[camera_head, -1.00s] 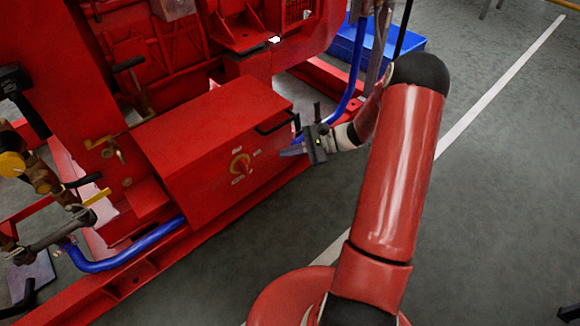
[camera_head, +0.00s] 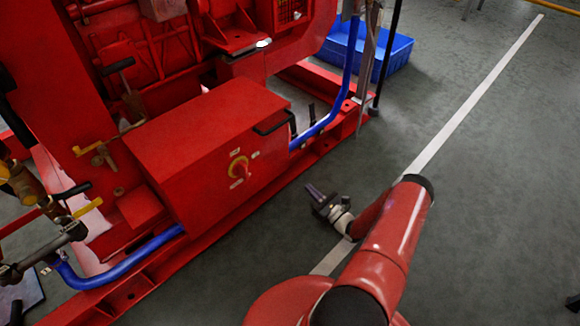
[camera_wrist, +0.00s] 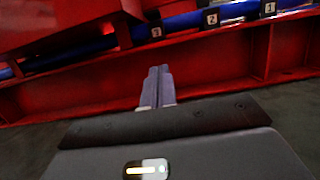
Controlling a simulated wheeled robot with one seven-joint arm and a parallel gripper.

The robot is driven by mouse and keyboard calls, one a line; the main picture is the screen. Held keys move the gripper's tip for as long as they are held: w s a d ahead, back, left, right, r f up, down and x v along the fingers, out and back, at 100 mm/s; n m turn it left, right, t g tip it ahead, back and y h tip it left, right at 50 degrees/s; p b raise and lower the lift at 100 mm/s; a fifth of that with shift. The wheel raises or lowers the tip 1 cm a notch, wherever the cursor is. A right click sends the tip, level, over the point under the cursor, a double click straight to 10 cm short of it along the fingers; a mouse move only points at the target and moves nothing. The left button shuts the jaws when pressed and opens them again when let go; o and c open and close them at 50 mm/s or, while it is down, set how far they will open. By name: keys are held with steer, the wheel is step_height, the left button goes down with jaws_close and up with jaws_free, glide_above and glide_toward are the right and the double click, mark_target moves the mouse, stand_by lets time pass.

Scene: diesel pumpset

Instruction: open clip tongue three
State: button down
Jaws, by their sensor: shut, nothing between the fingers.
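In the wrist view a black clip labelled 3 (camera_wrist: 157,32) sits on a blue pipe (camera_wrist: 183,21) at the top, beside clip 2 (camera_wrist: 212,18) and clip 1 (camera_wrist: 268,8). The tongue of clip three cannot be made out clearly. My gripper (camera_wrist: 159,70) is shut and empty; its fingers point towards the red base rail, with clip 3 beyond and above the tips in the picture. In the head view my gripper (camera_head: 312,190) is over the grey floor, apart from the blue pipe (camera_head: 335,108). Small black uprights (camera_head: 311,110) stand by that pipe, too small to read.
The red box (camera_head: 205,150) with a yellow-and-red knob (camera_head: 238,168) and black handle (camera_head: 273,123) stands left of the gripper. The red base rail (camera_head: 265,190) runs along the floor. A blue crate (camera_head: 395,52) is behind.

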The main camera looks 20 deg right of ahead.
stand_by(0.3)
steer(key=w+a+r, duration=0.3)
steer(key=w+r, duration=0.3)
steer(key=w, duration=0.3)
steer(key=shift+a+r, duration=0.15)
steer(key=shift+r, duration=0.05)
steer(key=shift+r, duration=0.1)
steer(key=shift+r+g+p, duration=0.3)
steer(key=shift+g+p, duration=0.1)
steer(key=shift+p, duration=0.15)
steer(key=shift+r+p, duration=0.15)
steer(key=shift+p, duration=0.15)
